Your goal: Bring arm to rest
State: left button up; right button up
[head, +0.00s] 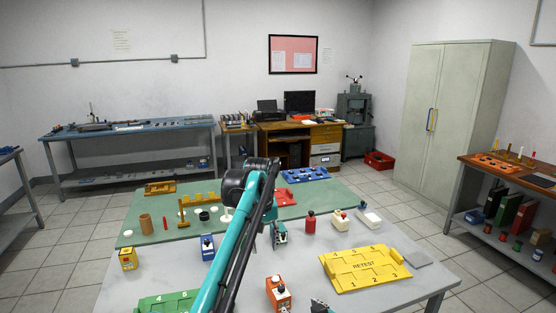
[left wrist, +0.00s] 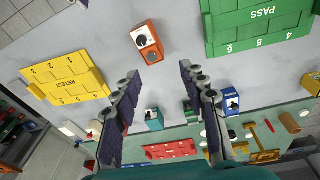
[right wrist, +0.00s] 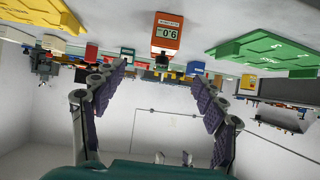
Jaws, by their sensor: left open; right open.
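My right gripper (head: 321,306) shows only as a tip at the bottom edge of the head view. In the right wrist view its fingers (right wrist: 158,73) are spread and empty, with an orange meter (right wrist: 167,36) standing beyond them.
The grey table (head: 437,277) holds a yellow RETEST tray (head: 364,268), a green PASS tray (left wrist: 260,30) and several small devices, including a red one (head: 310,224) and a blue one (head: 207,248). A green mat (head: 142,212) with small parts lies farther back.

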pick_arm(q)
jog(key=s+a+m+t, duration=0.1)
jog(key=s+a+t, duration=0.1)
jog(key=s+a, duration=0.5)
jog(key=s+a+t, duration=0.1)
jog(key=s+a, duration=0.1)
jog(key=s, duration=0.8)
jog(key=s+a+f+t, duration=0.1)
jog(key=s+a+f, duration=0.1)
jog(key=s+f, duration=0.4)
jog(key=s+a+f+m+t, duration=0.1)
jog(key=s+a+f, duration=0.1)
jog(key=s+f, duration=0.4)
jog(key=s, duration=0.5)
jog(key=shift+s+a+f+t, duration=0.15)
jog(key=shift+a+f+t, duration=0.15)
jog(key=shift+a+f, duration=0.1)
pick_arm(e)
jog(key=s+d+r+m+g+h, duration=0.2)
jog(key=s+d, duration=0.3)
jog(key=s, duration=0.7)
jog(key=s+d+r+m+g+h, duration=0.1)
jog(key=s+d, duration=0.5)
jog(key=s, duration=0.7)
jog(key=shift+r+m+g+h, duration=0.4)
jog(key=shift+r+g+h, duration=0.1)
jog(key=shift+g+h, duration=0.15)
